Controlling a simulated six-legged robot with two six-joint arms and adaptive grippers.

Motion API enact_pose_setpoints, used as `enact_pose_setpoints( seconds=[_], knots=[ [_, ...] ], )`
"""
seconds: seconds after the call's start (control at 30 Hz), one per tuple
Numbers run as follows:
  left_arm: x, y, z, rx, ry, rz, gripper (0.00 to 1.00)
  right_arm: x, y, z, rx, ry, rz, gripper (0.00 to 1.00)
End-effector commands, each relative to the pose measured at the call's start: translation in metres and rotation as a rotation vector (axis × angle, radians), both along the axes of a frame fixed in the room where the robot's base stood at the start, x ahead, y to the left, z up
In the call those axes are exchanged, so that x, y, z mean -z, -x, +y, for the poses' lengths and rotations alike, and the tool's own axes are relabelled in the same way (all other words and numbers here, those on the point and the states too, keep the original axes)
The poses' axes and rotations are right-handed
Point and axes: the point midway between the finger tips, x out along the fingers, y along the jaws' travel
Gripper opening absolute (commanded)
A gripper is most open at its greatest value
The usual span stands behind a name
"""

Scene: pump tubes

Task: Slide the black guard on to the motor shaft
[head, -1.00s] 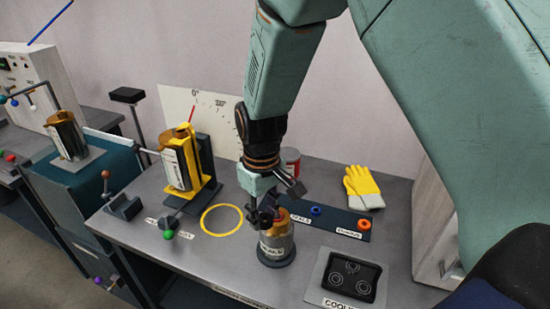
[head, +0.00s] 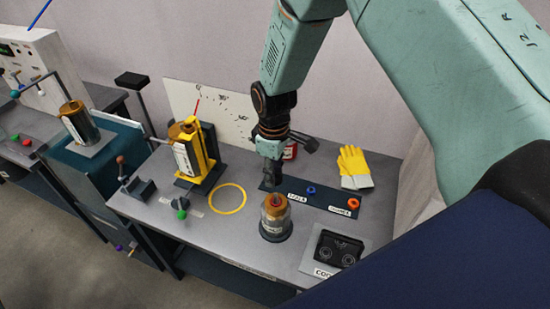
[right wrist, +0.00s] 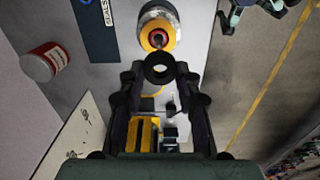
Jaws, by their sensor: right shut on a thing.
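The motor (head: 276,219) stands upright on the bench, silver with a gold top and a red ring around the shaft. In the right wrist view its top (right wrist: 157,36) lies just beyond the fingertips. My right gripper (right wrist: 159,73) is shut on the black guard (right wrist: 159,67), a thick ring with a central hole. The guard overlaps the motor's lower edge in that view and appears off the shaft. In the head view the right gripper (head: 270,153) hangs above and behind the motor; the guard is hard to make out there. My left gripper is not seen.
A yellow circle (head: 228,198) marks the bench left of the motor, with a yellow stand (head: 205,155) behind it. A dark strip with rings (head: 311,190), yellow gloves (head: 353,166) and a black holder (head: 338,249) lie to the right. A red can (right wrist: 45,62) stands behind.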

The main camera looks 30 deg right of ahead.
Motion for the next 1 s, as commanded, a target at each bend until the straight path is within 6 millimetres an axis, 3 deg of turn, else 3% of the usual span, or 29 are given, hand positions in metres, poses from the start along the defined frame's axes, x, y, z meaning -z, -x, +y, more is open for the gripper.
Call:
enact_pose_setpoints(
  seconds=[0.1,0.7,1.0],
  knots=[
    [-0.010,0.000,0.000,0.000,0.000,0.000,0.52,-0.004,-0.001,-0.003,-0.020,0.001,0.000,0.18],
    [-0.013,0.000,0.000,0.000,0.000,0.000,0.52,-0.003,-0.001,-0.004,-0.028,0.002,-0.001,0.18],
    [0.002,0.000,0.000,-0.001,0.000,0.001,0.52,0.020,-0.002,-0.004,-0.028,0.001,-0.001,0.18]
  ],
)
